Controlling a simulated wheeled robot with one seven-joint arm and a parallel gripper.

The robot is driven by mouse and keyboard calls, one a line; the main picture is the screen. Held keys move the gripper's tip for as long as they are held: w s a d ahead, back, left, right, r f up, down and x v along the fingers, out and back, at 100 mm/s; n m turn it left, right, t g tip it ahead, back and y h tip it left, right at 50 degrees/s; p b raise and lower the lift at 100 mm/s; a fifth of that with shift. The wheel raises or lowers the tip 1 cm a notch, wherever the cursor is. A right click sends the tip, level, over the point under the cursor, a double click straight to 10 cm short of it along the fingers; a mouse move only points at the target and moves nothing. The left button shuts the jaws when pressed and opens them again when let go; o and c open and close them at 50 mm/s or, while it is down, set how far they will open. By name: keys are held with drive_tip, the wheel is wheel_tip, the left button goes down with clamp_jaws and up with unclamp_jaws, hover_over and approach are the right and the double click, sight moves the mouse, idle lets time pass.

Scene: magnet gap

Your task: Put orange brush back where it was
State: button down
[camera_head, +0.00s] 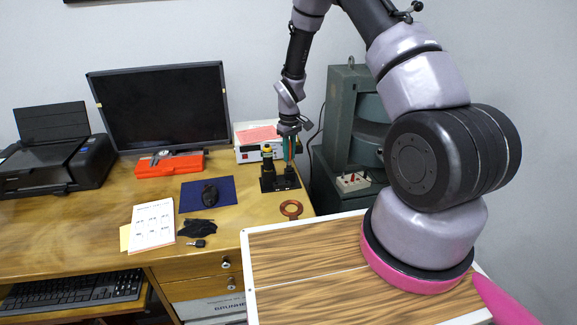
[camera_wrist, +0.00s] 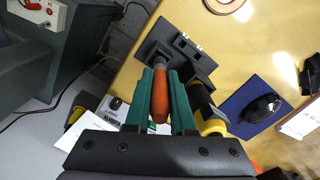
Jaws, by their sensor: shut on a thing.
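My gripper (camera_head: 289,149) is over the right part of a small black stand (camera_head: 268,184) near the table's right edge. In the wrist view its green fingers (camera_wrist: 164,82) are shut on the orange brush (camera_wrist: 159,98), whose orange handle shows between them. The brush's lower end is hidden, so I cannot tell whether it touches the stand. The stand's dark top (camera_wrist: 158,43) shows beyond the fingers, with a slotted block on it. A yellow and black tool (camera_head: 267,155) stands upright in the stand, left of the gripper; it also shows in the wrist view (camera_wrist: 211,119).
A copper ring (camera_head: 291,209) lies in front of the stand. A white instrument box (camera_head: 250,153) stands behind it. A large green magnet machine (camera_head: 342,145) is close on the right. A mouse (camera_head: 209,194) on a blue mat and an orange caliper case (camera_head: 155,168) lie left.

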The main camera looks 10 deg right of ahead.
sight(290, 164)
wheel_tip(290, 164, down, 4)
drive_tip(key=shift+s+d+r, duration=0.1)
drive_tip(key=shift+f, duration=0.2)
drive_tip(key=shift+f, duration=0.3)
drive_tip(key=shift+f, duration=0.1)
